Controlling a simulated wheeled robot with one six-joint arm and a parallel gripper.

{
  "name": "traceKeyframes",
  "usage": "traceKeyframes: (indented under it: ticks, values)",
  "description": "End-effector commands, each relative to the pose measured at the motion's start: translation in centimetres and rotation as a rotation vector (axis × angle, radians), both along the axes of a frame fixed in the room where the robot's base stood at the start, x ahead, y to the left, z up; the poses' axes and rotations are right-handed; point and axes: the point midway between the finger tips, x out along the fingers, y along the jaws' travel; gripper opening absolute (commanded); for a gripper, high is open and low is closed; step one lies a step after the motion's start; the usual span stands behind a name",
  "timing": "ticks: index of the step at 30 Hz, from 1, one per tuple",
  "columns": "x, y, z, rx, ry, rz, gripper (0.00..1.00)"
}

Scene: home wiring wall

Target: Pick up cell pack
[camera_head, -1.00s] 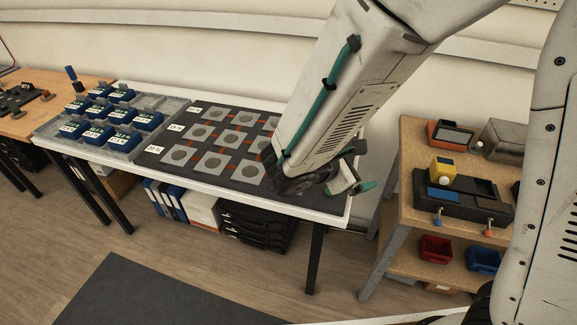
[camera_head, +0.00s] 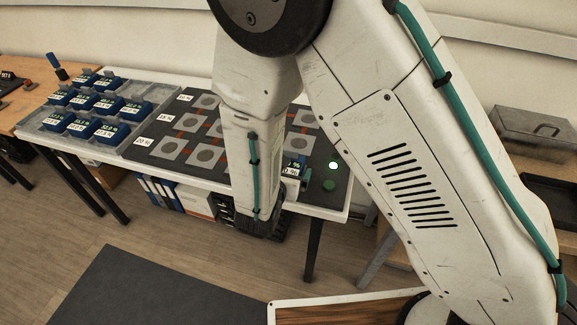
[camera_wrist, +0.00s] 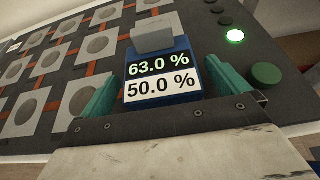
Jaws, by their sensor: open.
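A blue cell pack (camera_wrist: 158,72) with a grey block on top and a label reading 63.0 % over 50.0 % stands in the wrist view. My gripper (camera_wrist: 162,70) is open, with one teal finger on each side of the pack. I cannot tell whether the fingers touch it. In the head view the pack (camera_head: 297,163) shows only in part beside my arm, at the right end of the dark board, and my gripper is mostly hidden there.
The dark board (camera_head: 141,152) carries grey square plates with round marks. A lit green light (camera_head: 333,165) and a green button (camera_head: 329,185) sit right of the pack. A grey tray (camera_head: 125,85) at left holds several more blue packs. A side bench stands at far right.

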Motion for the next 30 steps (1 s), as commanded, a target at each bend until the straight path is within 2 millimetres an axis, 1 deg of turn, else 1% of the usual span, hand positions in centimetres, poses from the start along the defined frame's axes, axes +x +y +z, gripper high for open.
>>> traceKeyframes:
  ticks: [1, 4, 11, 12, 14, 15, 17, 18, 19, 20, 26, 30]
  values:
    - [0.65, -0.35, -0.31, 0.0, 0.0, -0.003, 1.0]
    - [1.36, -0.62, -0.63, 0.0, 0.001, -0.003, 1.0]
    - [1.58, -0.81, -0.69, 0.001, 0.001, -0.004, 1.0]
    - [1.57, -0.8, -0.68, 0.001, 0.001, -0.004, 0.94]
    - [1.57, -0.8, -0.68, 0.001, 0.001, -0.004, 0.78]
    - [1.56, -0.8, -0.68, 0.001, 0.001, -0.004, 0.67]
    - [1.56, -0.8, -0.67, 0.001, 0.001, -0.004, 0.5]
    - [1.56, -0.8, -0.67, 0.001, 0.001, -0.004, 0.46]
    - [1.57, -0.79, -0.65, 0.001, 0.0, -0.004, 0.46]
    - [1.57, -0.79, -0.65, 0.001, 0.0, -0.004, 0.41]
    - [1.56, -0.78, -0.57, 0.002, -0.001, -0.004, 0.41]
    - [1.59, -0.75, 0.22, 0.002, -0.002, -0.004, 0.41]
